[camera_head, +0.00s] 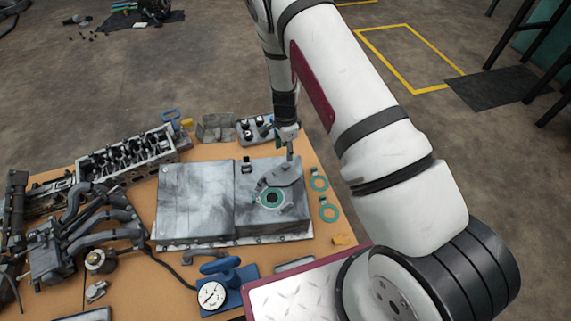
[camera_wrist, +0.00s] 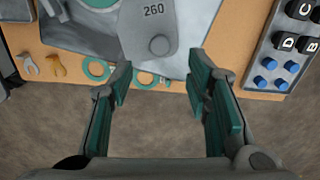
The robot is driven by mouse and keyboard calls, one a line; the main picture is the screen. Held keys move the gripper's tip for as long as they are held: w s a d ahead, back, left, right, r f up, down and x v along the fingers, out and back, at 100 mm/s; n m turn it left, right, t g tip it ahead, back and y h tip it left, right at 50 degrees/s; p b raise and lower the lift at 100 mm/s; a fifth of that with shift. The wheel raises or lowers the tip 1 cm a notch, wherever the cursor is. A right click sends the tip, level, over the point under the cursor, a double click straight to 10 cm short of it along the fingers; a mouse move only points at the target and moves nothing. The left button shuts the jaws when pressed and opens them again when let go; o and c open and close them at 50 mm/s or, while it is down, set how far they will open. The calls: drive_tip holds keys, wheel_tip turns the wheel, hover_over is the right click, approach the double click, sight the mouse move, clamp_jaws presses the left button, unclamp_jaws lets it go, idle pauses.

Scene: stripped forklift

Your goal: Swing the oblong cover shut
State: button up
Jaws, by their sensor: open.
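A grey oblong cover (camera_head: 287,175) lies on the right part of a flat grey metal housing (camera_head: 195,197). It sits beside a round opening with a green ring (camera_head: 272,198), whose dark hole shows, so the cover is swung aside. In the wrist view the oblong cover (camera_wrist: 146,22) carries the number 260 and a round boss near its rounded end. My gripper (camera_head: 289,148) is above the far edge of the housing, close to the cover. In the wrist view my gripper (camera_wrist: 158,88) is open with nothing between its fingers, and the cover's end lies just beyond the fingertips.
Two green gaskets (camera_head: 319,182) lie right of the housing. A tray with lettered black blocks and blue pegs (camera_wrist: 288,45) stands at the table's far edge, near my gripper. A cylinder head (camera_head: 125,158) and a gauge tool (camera_head: 212,294) are on the left and front.

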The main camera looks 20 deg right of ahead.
sight(285, 165)
wheel_tip(285, 165, down, 8)
drive_tip(key=b, duration=0.2)
drive_tip(key=shift+b, duration=0.3)
clamp_jaws()
